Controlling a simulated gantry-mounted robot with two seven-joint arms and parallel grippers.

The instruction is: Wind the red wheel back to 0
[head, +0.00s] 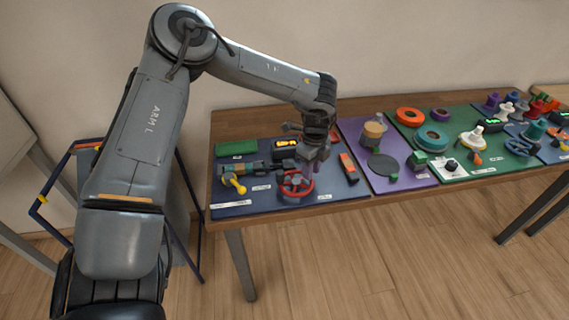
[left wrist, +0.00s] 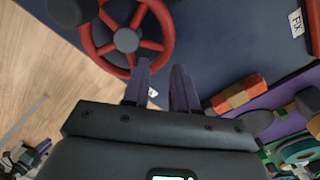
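The red wheel (head: 283,189) stands at the front of the blue mat (head: 240,205) in the head view. It has several spokes and a grey hub, and it fills the upper left of the left wrist view (left wrist: 151,45). My left gripper (head: 316,160) is above the mat, just behind and right of the wheel. In the left wrist view its two purple fingers (left wrist: 161,66) are apart with nothing between them. One fingertip overlaps the wheel's near rim; I cannot tell if it touches. A display with yellow digits (head: 287,143) sits behind the wheel, too small to read.
A yellow handle (head: 234,183) lies left of the wheel. An orange-and-dark block (head: 348,167) lies to its right. A purple mat (head: 400,180) and a green mat (head: 455,178) with several parts continue rightward. The table's front edge is close to the wheel.

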